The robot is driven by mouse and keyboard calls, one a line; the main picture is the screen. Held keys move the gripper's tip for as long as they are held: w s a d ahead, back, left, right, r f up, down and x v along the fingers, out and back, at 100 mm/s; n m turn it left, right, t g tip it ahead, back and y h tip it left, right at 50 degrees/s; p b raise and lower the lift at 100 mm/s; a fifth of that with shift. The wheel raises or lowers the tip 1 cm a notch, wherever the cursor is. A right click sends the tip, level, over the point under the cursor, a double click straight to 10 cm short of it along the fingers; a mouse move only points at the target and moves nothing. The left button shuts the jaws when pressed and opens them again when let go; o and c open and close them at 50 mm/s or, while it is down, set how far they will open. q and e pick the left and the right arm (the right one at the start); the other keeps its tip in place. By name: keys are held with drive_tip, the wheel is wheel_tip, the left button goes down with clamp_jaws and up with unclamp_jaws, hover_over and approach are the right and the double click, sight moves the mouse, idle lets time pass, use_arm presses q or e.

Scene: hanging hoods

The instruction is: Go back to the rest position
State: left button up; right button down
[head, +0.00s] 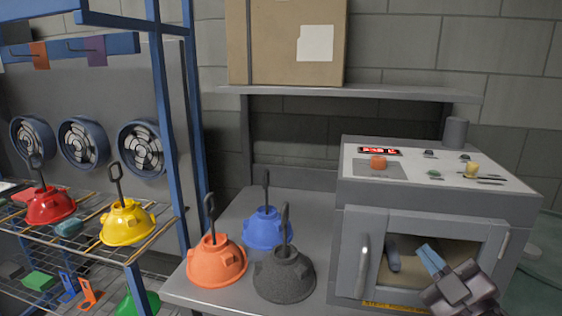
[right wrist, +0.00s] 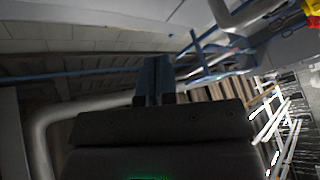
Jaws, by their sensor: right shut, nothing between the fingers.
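My right gripper (head: 428,256) shows at the lower right of the head view, in front of the grey machine's opening. Its blue fingers are closed together with nothing between them. The same fingers (right wrist: 155,78) show pressed together in the right wrist view. My left gripper is in neither view. Several hoods with upright hooks stand about: orange (head: 216,262), blue (head: 267,230) and black (head: 284,276) on the grey table, red (head: 50,206) and yellow (head: 127,224) on the wire rack.
The grey machine (head: 490,206) with a control panel stands on the right, close to my right gripper. A blue-framed rack (head: 163,110) stands on the left. A cardboard box (head: 265,45) sits on the shelf (head: 400,93) above the table.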

drive_tip(key=s+d+f+m+g+h, duration=0.3)
drive_tip(key=s+f+m+g+h, duration=0.15)
drive_tip(key=f, duration=0.35)
drive_tip(key=s+d+f+m+g+h, duration=0.3)
drive_tip(key=s+f+m+h, duration=0.15)
drive_tip(key=f, duration=0.45)
drive_tip(key=s+a+f+m+g+y, duration=0.1)
drive_tip(key=s+f+g, duration=0.45)
drive_tip(key=s, duration=0.35)
drive_tip(key=s+a+f+m+g+y, duration=0.1)
drive_tip(key=s+a+f+m+g, duration=0.1)
drive_tip(key=s+f+g, duration=0.55)
drive_tip(key=w+f+n+t+y, duration=0.1)
drive_tip(key=w+f+t, duration=0.5)
drive_tip(key=t, duration=0.5)
drive_tip(key=shift+w+f, duration=0.2)
drive_tip(key=shift+f, duration=0.8)
